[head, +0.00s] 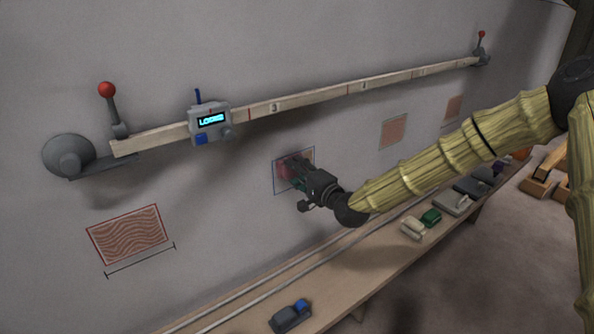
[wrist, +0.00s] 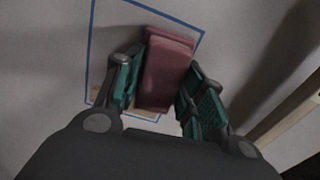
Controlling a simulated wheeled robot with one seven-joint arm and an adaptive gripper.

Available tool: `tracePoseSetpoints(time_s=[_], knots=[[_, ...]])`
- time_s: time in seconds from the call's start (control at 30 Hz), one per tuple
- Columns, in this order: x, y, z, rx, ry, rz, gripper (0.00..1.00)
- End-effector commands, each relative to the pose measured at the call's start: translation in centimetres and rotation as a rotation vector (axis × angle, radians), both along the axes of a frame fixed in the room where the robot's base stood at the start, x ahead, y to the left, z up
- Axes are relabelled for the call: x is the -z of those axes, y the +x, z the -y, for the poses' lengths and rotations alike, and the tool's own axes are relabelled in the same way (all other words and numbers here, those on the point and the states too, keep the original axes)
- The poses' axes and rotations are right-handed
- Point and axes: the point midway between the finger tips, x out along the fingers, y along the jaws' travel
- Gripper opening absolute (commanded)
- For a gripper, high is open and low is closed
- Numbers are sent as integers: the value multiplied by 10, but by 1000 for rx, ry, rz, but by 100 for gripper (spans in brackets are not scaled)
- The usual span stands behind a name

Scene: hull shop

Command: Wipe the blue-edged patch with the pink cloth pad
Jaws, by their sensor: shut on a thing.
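The blue-edged patch (head: 308,156) is on the grey wall, near the middle of the head view. In the wrist view its blue outline (wrist: 150,10) runs around the pad. The pink cloth pad (wrist: 168,62) is between the green-lined fingers of my gripper (wrist: 160,92), which is shut on it. The pad also shows in the head view (head: 285,169), in front of the patch's left part. The pad lies over the patch in the wrist view; I cannot tell whether it touches the wall. My gripper (head: 297,178) and the pad hide much of the patch.
A wooden rail (head: 345,95) with a display box (head: 210,122) crosses the wall above. A red-edged patch (head: 130,236) is at lower left; other patches (head: 393,131) are at right. A bench (head: 350,277) below holds several pads and blocks, including a grey-and-blue one (head: 290,316).

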Motion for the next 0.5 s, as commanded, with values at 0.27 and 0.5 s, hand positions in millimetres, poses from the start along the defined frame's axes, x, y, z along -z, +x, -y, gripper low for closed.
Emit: tracePoseSetpoints(time_s=[0.27,0.5], knots=[[22,0,1,1,1,-1,19],[30,0,1,0,1,0,19]])
